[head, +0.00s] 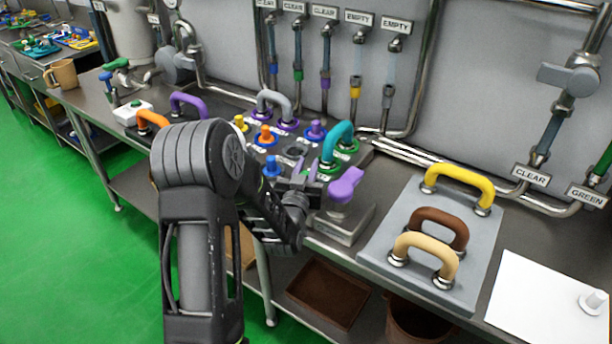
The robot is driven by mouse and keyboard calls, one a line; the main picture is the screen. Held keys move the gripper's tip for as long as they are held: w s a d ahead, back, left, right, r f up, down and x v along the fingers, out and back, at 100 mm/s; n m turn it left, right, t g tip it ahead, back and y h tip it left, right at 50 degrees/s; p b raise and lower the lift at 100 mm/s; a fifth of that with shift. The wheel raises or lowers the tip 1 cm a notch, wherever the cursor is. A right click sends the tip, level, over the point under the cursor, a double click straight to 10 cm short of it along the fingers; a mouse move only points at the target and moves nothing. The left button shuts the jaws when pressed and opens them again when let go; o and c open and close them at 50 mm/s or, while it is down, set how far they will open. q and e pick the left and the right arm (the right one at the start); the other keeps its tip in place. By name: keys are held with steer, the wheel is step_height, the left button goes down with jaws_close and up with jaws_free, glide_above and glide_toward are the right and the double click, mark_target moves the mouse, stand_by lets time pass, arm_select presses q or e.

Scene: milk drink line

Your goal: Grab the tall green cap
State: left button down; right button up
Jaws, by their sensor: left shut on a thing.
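My left gripper (297,181) is at the front edge of the dark panel of coloured caps, low over it. It is shut on what looks like the tall green cap (311,175). Only a little green shows beside the dark fingers; the rest of the cap is hidden by them. I cannot tell whether the cap is still seated on the panel. My right gripper is not in view.
Close to the gripper are a blue cap (272,167), a purple lever (345,185) and a teal handle (338,140). A grey board with yellow (458,174), brown and tan handles lies to the right. Pipes run along the back wall.

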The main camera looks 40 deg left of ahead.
arm_select(q)
steer(key=shift+r, duration=0.1)
step_height(320, 180, up, 10)
steer(key=shift+b, duration=0.35)
stand_by(0.7)
